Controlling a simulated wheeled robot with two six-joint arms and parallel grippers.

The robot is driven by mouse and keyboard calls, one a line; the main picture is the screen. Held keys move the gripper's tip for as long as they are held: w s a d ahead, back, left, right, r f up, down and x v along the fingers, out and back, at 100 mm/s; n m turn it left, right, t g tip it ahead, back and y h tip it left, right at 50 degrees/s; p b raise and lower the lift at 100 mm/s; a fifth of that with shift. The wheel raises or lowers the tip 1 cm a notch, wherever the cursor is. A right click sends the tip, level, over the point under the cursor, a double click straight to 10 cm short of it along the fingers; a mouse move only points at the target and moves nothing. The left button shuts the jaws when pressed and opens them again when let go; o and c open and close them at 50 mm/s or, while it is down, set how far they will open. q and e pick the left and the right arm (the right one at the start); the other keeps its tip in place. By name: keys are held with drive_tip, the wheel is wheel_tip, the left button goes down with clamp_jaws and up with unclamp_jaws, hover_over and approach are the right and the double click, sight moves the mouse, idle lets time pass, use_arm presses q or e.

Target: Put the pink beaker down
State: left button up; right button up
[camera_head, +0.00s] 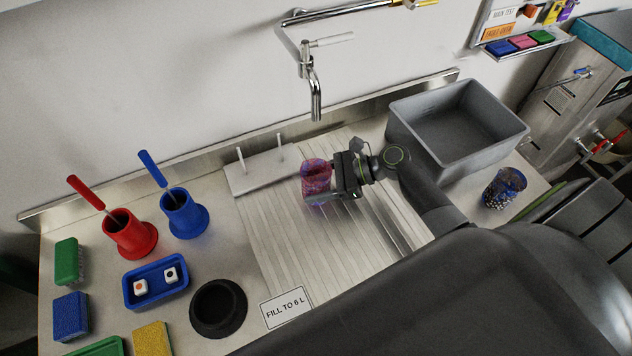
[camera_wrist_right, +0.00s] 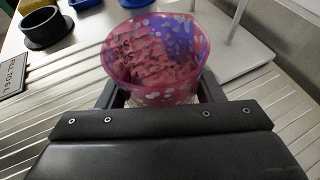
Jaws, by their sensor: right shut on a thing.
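The pink beaker (camera_head: 316,184) is see-through with light spots and a purple-blue patch. My right gripper (camera_head: 334,180) is shut on it over the ribbed metal drainboard (camera_head: 278,226). In the right wrist view the beaker (camera_wrist_right: 156,52) stands between the fingers of the gripper (camera_wrist_right: 156,98), mouth toward the camera. Its base is hidden there, and I cannot tell whether it touches the drainboard. My left gripper is not in view.
A white peg stand (camera_head: 250,180) is just behind the beaker. A grey basin (camera_head: 458,128) is at the right, with a blue spotted beaker (camera_head: 503,188) beside it. A black ring (camera_head: 218,308) and a "FILL TO 6 L" sign (camera_head: 286,307) lie in front. The left drainboard is clear.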

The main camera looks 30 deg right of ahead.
drive_tip(key=shift+f, duration=0.15)
drive_tip(key=o, duration=1)
drive_tip(key=shift+r, duration=0.2)
drive_tip(key=b+v, duration=0.2)
drive_tip(key=v, duration=0.9)
drive_tip(key=shift+f, duration=0.2)
drive_tip(key=shift+s+d+r, duration=0.2)
drive_tip(key=shift+d+r, duration=0.1)
drive_tip(key=shift+d, duration=0.2)
